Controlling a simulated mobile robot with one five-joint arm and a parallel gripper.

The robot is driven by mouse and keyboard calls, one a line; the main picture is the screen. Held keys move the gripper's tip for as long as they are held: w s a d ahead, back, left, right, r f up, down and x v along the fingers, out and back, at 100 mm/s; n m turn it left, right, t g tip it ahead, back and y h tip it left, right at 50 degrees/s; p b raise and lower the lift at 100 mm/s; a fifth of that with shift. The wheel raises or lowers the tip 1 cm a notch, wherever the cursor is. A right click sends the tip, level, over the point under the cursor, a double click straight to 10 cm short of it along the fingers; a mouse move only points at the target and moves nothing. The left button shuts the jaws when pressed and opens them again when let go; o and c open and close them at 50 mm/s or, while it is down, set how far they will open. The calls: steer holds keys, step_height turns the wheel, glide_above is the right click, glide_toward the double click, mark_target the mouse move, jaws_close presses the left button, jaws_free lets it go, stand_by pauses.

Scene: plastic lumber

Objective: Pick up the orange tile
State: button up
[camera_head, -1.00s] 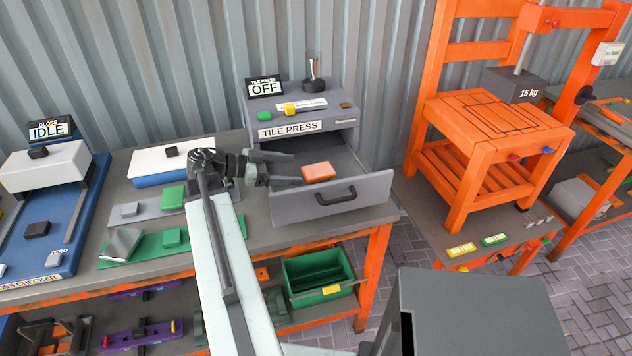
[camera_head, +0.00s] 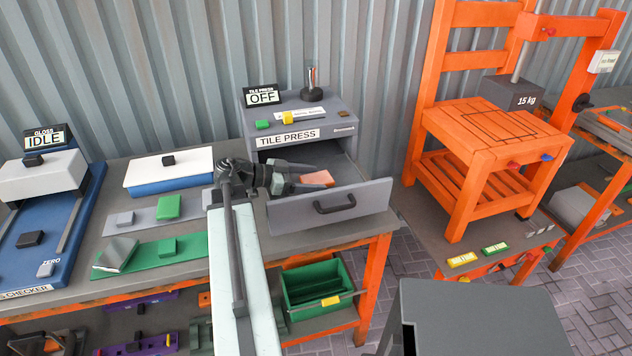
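The orange tile (camera_head: 318,178) lies in the open drawer (camera_head: 340,204) of the grey tile press (camera_head: 305,132). My gripper (camera_head: 312,178) reaches into the drawer from the left, over its side. Its two dark fingers are spread, one on the far side of the tile and one on the near side. The tile's left part is partly hidden by the fingers. I cannot tell whether the fingers touch it.
The drawer's front panel has a dark handle (camera_head: 334,206). Left on the bench are a white-and-blue box (camera_head: 168,172), green and grey tiles, and the gloss checker (camera_head: 45,200). An orange stand (camera_head: 490,125) is at the right. A green bin (camera_head: 316,290) sits below.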

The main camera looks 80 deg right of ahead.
mark_target(312, 179)
steer(key=c, duration=1.1)
steer(key=shift+o, duration=0.2)
step_height(312, 179, up, 10)
steer(key=p, duration=1)
